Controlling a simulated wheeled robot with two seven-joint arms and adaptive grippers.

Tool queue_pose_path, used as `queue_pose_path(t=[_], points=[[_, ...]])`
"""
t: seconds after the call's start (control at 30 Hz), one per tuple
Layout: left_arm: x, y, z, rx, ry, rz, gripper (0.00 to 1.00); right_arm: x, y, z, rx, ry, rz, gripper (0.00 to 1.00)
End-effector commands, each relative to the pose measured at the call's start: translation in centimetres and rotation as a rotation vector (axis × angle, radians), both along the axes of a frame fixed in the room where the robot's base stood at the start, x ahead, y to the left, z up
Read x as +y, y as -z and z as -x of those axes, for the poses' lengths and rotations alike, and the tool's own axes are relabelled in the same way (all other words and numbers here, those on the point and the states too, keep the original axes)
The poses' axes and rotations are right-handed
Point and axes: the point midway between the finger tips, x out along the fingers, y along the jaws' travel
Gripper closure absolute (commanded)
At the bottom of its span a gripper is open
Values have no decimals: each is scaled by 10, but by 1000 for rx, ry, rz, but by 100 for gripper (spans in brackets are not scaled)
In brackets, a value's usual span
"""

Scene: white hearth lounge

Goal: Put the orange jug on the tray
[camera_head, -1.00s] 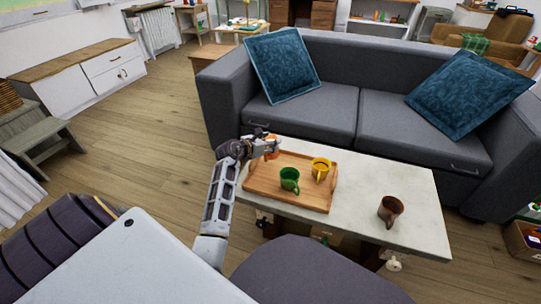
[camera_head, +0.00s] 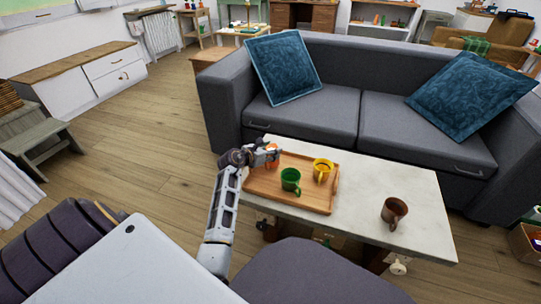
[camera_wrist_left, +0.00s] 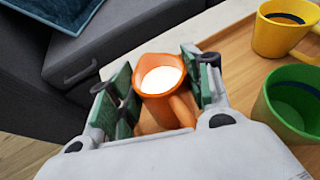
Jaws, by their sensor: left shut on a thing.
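The orange jug (camera_wrist_left: 160,78) is between the green-padded fingers of my left gripper (camera_wrist_left: 163,70) in the left wrist view. Its open top shows something white inside, and its handle points back toward the wrist. In the head view the jug (camera_head: 273,163) is partly hidden by the left gripper (camera_head: 268,156), at the far left corner of the wooden tray (camera_head: 300,203). The tray lies on the coffee table. I cannot tell whether the jug's base touches the tray. My right gripper is not in view.
A green mug (camera_head: 290,180) and a yellow mug (camera_head: 322,170) stand on the tray, right of the jug. A brown mug (camera_head: 393,212) stands on the white table top (camera_head: 365,190), otherwise clear. A grey sofa (camera_head: 340,115) stands behind the table.

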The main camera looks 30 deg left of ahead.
Motion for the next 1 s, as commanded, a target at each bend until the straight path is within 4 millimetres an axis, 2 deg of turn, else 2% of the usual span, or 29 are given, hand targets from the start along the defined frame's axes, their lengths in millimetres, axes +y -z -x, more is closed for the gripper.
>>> queue_pose_path(t=[0.17, 0.67, 0.7, 0.83, 1.0], points=[[0, 9, -1, -3, -1, 0, 86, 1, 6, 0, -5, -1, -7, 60], [0, 12, 0, -3, -1, -2, 86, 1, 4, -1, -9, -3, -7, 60], [0, 13, 0, -1, 0, -2, 47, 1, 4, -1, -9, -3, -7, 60], [0, 12, 0, -1, -1, -1, 30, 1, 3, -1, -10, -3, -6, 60], [0, 12, 0, -1, -1, -1, 29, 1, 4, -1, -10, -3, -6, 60]])
